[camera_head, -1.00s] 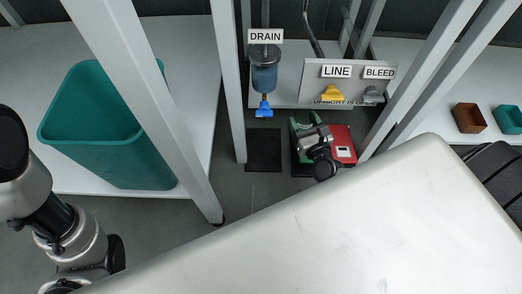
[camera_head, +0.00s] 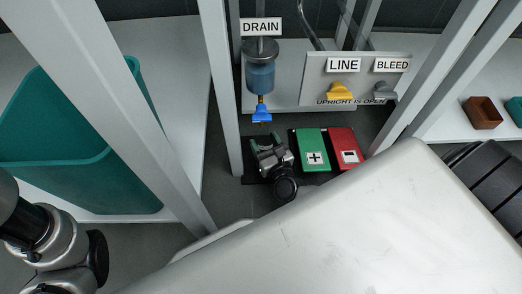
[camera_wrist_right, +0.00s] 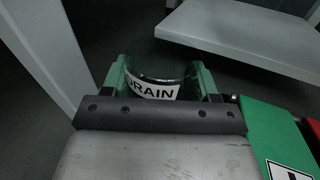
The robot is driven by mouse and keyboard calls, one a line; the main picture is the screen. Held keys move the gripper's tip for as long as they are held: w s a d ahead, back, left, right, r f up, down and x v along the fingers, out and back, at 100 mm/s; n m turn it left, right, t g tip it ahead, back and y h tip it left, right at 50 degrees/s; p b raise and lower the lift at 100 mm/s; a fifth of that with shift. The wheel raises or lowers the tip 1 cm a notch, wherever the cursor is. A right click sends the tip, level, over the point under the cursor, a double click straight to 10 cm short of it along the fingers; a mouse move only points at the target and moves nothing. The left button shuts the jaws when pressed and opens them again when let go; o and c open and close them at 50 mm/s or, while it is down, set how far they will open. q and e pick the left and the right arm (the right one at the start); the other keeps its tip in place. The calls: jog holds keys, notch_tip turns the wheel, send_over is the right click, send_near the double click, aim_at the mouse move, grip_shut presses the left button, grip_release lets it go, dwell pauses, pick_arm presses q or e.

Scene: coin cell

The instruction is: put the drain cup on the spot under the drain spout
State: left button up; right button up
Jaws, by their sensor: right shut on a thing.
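The drain cup (camera_wrist_right: 152,88), dark green and see-through with a white DRAIN label, is between the fingers of my right gripper (camera_wrist_right: 163,80) in the wrist view. The right gripper (camera_head: 266,145) is shut on it. In the head view the gripper is over the black spot (camera_head: 252,179), below the drain spout with its blue valve (camera_head: 262,115). The cup is mostly hidden by the gripper there, so I cannot tell whether it touches the spot. The left arm shows at the left edge, but its gripper does not.
A green plus block (camera_head: 312,143) and a red minus block (camera_head: 345,140) stand just right of the gripper. A white post (camera_head: 220,95) rises close on the left. The yellow LINE valve (camera_head: 340,91) and grey BLEED valve (camera_head: 384,91) are on the panel behind.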

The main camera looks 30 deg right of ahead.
jog(key=shift+w+a+f, duration=0.15)
jog(key=shift+a+f, duration=0.25)
jog(key=shift+a, duration=0.1)
notch_tip(320, 180, down, 4)
jog(key=b, duration=0.4)
jog(key=shift+r, duration=0.15)
jog(key=o, duration=0.5)
jog(key=shift+f, duration=0.2)
jog(key=shift+c, duration=0.2)
jog(key=o, duration=0.5)
jog(key=shift+c, duration=0.2)
jog(key=shift+r, duration=0.1)
